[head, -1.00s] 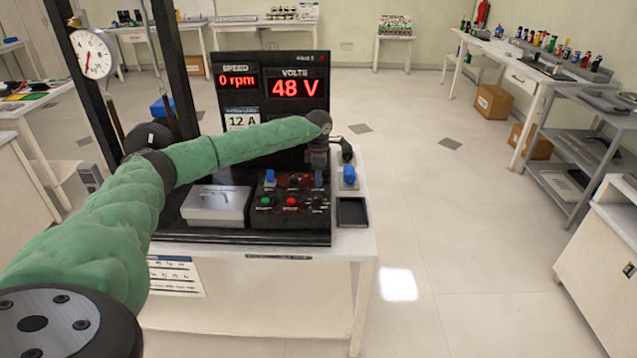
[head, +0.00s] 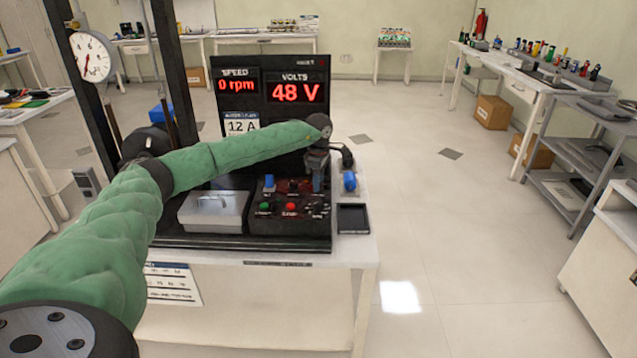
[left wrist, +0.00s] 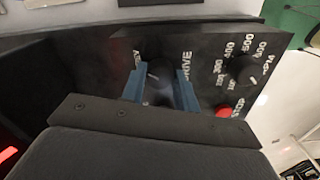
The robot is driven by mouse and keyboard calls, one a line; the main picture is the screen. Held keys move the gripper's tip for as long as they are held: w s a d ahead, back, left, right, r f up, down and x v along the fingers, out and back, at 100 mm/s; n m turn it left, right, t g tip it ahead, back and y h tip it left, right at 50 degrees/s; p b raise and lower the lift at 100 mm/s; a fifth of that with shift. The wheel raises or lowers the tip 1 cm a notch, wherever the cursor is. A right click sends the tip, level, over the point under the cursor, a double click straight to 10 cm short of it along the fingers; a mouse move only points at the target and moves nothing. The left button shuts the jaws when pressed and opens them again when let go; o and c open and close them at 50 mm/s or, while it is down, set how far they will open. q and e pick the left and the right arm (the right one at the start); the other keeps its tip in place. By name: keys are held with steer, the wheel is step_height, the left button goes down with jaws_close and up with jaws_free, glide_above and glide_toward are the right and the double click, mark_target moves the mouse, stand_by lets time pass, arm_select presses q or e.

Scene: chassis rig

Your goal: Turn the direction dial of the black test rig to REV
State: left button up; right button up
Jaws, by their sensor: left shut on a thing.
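The black test rig (head: 230,240) stands on a white bench, with its control panel (head: 255,222) at the front right. My left gripper (head: 318,182) reaches down to the panel's back right part. In the left wrist view its two blue fingers (left wrist: 160,90) are shut on the black direction dial (left wrist: 158,72), one on each side. The dial's face is partly in shadow; a small pale mark shows on it, but I cannot tell exactly where it points. Beside it are a partly covered label ending in "EV" at left and "DRIVE" at right. My right gripper is not in view.
The panel also has a red button (head: 291,207), a green button (head: 265,207) and another knob (left wrist: 246,70) with a number scale. A grey lidded box (head: 213,212) sits left of it. A blue-topped part (head: 349,181) and black tray (head: 352,218) are at right. The display reads 0 rpm and 48 V.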

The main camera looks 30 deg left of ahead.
arm_select(q)
steer(key=shift+r, duration=0.15)
steer(key=o, duration=1)
steer(key=shift+c, duration=0.2)
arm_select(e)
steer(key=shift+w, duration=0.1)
arm_select(q)
steer(key=shift+w+r, duration=0.1)
steer(key=shift+r, duration=0.1)
steer(key=shift+r+b, duration=0.5)
steer(key=shift+r, duration=0.4)
step_height(320, 180, up, 4)
steer(key=shift+f+b, duration=0.1)
steer(key=shift+b, duration=0.4)
steer(key=shift+r, duration=0.85)
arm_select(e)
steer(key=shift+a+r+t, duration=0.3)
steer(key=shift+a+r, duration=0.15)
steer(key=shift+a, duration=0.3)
